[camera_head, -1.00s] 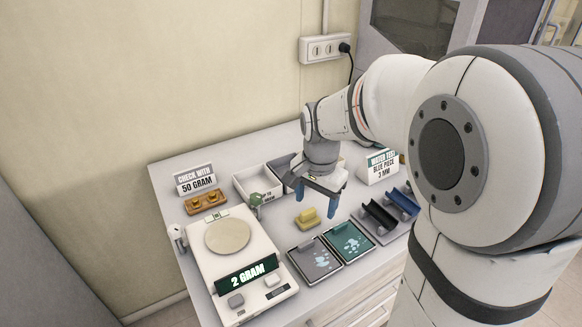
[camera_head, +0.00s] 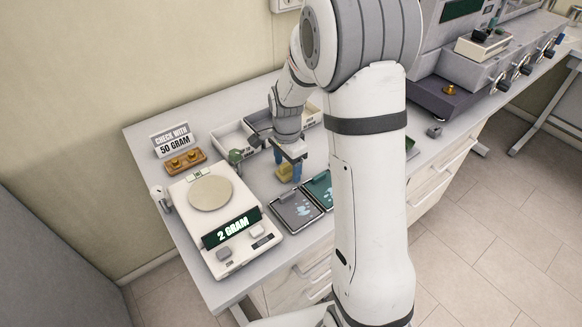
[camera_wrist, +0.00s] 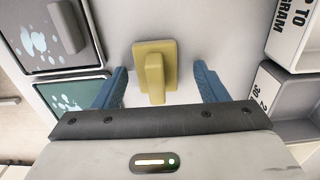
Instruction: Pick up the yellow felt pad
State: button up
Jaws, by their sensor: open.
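The yellow felt pad (camera_wrist: 155,72), a flat block with a raised grip, lies on the table. In the wrist view it sits between the two blue fingers of my gripper (camera_wrist: 163,88), with a gap on each side. In the head view the pad (camera_head: 284,173) shows partly beneath my gripper (camera_head: 287,172), whose blue fingers point down around it. The gripper is open and holds nothing.
A scale (camera_head: 225,222) reading "2 GRAM" stands left of the pad. A grey tray (camera_head: 295,211) and a teal tray (camera_head: 318,188) lie in front of it. White bins (camera_head: 229,138) stand behind. My arm hides the table to the right.

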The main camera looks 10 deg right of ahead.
aim_at(287, 163)
jog(key=shift+f, duration=0.15)
jog(key=c, duration=1.1)
jog(key=shift+o, duration=0.2)
notch_tip(287, 163, up, 10)
jog(key=shift+r+b, duration=0.1)
jog(key=shift+b, duration=0.35)
